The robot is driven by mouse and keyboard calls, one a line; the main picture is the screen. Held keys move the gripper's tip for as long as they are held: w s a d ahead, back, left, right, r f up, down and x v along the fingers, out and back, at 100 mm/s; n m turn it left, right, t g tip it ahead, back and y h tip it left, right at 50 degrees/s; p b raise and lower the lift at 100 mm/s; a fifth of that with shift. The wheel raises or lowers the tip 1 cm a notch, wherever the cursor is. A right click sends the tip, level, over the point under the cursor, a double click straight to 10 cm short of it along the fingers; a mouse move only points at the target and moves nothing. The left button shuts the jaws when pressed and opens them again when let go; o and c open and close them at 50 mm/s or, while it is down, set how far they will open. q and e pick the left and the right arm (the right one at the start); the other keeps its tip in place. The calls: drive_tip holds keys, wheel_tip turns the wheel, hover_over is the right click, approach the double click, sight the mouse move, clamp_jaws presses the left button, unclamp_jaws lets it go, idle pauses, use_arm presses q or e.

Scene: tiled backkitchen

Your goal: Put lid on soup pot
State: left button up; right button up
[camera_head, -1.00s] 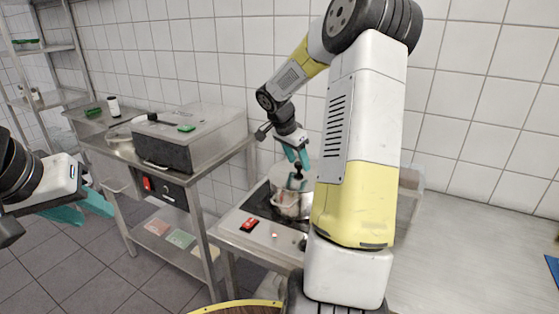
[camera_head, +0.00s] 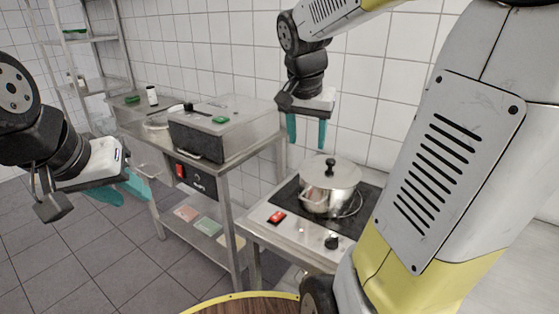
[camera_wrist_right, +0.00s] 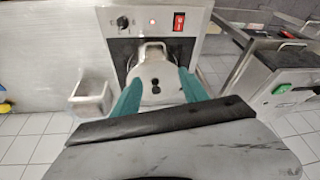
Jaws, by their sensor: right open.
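The silver soup pot (camera_head: 318,203) stands on the dark hob of the cooker. The lid (camera_head: 340,175), shiny metal with a black knob, rests on top of the pot; I cannot tell if it is seated evenly all round. My right gripper (camera_head: 307,132) is open and empty, above and to the left of the lid, with its teal fingers pointing down. In the right wrist view the lid (camera_wrist_right: 158,76) shows beyond and between the open fingers (camera_wrist_right: 158,92). My left gripper (camera_head: 128,190) is at the left, away from the pot, its fingers apart and empty.
The cooker (camera_head: 290,234) has a red switch and a black dial in front. A steel side table (camera_head: 232,160) to its left carries a grey appliance box (camera_head: 212,135). A round wooden top (camera_head: 250,306) lies at the bottom edge. White tiled wall is behind.

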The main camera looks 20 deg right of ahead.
drive_tip(key=s+a+n+t+y, duration=0.2)
drive_tip(key=s+a+n+y, duration=0.2)
drive_tip(key=s+a+n, duration=0.3)
drive_tip(key=s+a, duration=0.1)
drive_tip(key=s, duration=0.4)
drive_tip(key=shift+s+f+n+t, duration=0.2)
drive_tip(key=shift+f+n+t, duration=0.1)
drive_tip(key=shift+t, duration=0.1)
